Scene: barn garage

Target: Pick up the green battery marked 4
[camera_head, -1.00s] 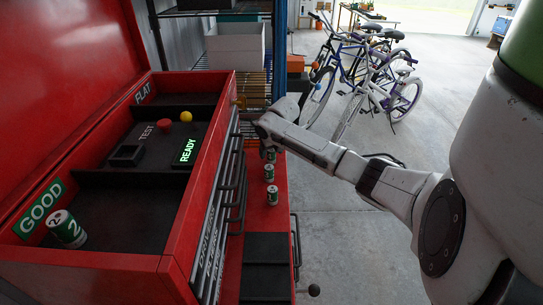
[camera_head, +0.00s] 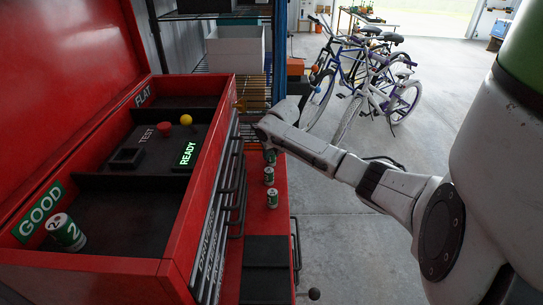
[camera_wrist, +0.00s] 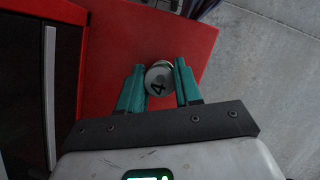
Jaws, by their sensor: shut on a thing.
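The battery marked 4 (camera_wrist: 158,82) shows its pale round end in the wrist view, with the black number facing the camera. My gripper (camera_wrist: 160,72) has its two teal fingers closed on either side of it. The battery is over the red side shelf (camera_wrist: 105,65); I cannot tell whether it still touches it. In the head view my wrist (camera_head: 279,115) hides most of the fingers. Two green-and-white batteries, a middle one (camera_head: 269,175) and a nearer one (camera_head: 272,198), stand upright on the shelf. A green piece shows just below my wrist.
The red tool chest (camera_head: 120,262) has an open top with GOOD, TEST and FLAT sections. The tester's READY sign (camera_head: 187,153) glows green. Bicycles (camera_head: 365,80) stand behind; the floor at right is clear.

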